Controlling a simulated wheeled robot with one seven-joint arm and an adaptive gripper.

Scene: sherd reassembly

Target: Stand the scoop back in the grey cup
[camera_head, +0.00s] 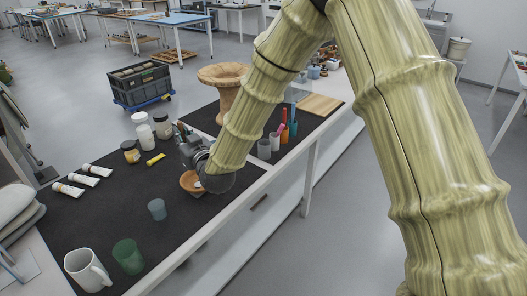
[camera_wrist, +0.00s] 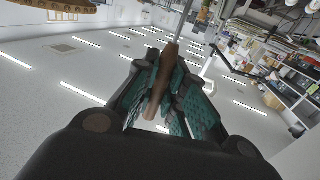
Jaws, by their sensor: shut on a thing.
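In the wrist view my gripper (camera_wrist: 165,92) is shut on a brown handle (camera_wrist: 161,82) with a thin metal shaft (camera_wrist: 183,20), which I take for the scoop. The shaft runs off the top edge, so its far end is hidden. In the head view my gripper (camera_head: 191,150) is above the mat beside the orange bowl; the scoop cannot be made out there. A grey cup (camera_head: 264,149) stands right of my forearm, near the mat's front edge. A second greyish cup (camera_head: 274,142) is beside it, with a pink item showing there.
The orange bowl (camera_head: 188,182) is just below my gripper. A blue-grey tumbler (camera_head: 157,209), green tumbler (camera_head: 128,256) and white mug (camera_head: 84,268) stand nearer. The black mat (camera_head: 105,212) has bare areas.

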